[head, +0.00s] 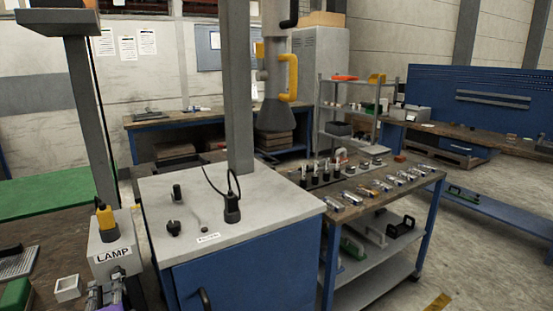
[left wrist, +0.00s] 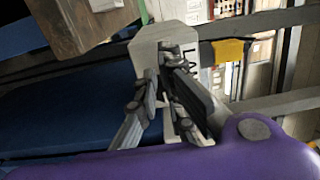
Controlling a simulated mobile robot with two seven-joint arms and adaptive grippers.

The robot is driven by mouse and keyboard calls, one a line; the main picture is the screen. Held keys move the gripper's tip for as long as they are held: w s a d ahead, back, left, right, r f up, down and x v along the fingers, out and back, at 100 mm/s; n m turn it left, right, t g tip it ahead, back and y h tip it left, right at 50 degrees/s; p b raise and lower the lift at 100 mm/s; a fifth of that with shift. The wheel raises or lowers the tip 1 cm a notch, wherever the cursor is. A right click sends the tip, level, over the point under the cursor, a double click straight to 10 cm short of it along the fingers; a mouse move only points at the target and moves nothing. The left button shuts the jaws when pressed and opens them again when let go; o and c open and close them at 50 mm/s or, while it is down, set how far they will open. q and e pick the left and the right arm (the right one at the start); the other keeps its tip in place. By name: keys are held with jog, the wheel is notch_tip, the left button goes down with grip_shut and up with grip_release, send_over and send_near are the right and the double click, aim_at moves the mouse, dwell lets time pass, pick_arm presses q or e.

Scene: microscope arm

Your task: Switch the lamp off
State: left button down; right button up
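The lamp box (head: 112,255) is a pale grey box labelled LAMP at the lower left of the head view. A yellow and black switch lever (head: 105,217) stands on its top. In the left wrist view the pale box (left wrist: 152,45) is beyond my fingertips, and the yellow part (left wrist: 230,50) shows to its right. My left gripper (head: 108,288) is in front of the box, below its label. In the left wrist view the gripper (left wrist: 160,75) has its fingers apart, with nothing seen between them. Contact with the box cannot be told. My right gripper is not in view.
A blue cabinet with a pale top (head: 270,195) stands right of the lamp box, with a grey column and small knobs on it. A small white open box (head: 67,288) and a green block (head: 15,295) lie left of my left gripper. A tool cart (head: 345,215) stands further right.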

pick_arm(q)
jog(key=shift+f, duration=0.75)
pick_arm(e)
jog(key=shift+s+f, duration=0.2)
pick_arm(q)
jog(key=shift+a, duration=0.15)
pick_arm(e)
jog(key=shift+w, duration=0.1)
pick_arm(q)
jog(key=shift+s+a+f, duration=0.1)
jog(key=shift+s+a, duration=0.05)
jog(key=shift+a, duration=0.05)
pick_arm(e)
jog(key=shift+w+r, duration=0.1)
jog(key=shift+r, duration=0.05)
pick_arm(q)
jog(key=shift+v, duration=2.65)
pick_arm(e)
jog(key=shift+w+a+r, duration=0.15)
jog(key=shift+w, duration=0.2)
pick_arm(q)
jog(key=shift+d, duration=0.1)
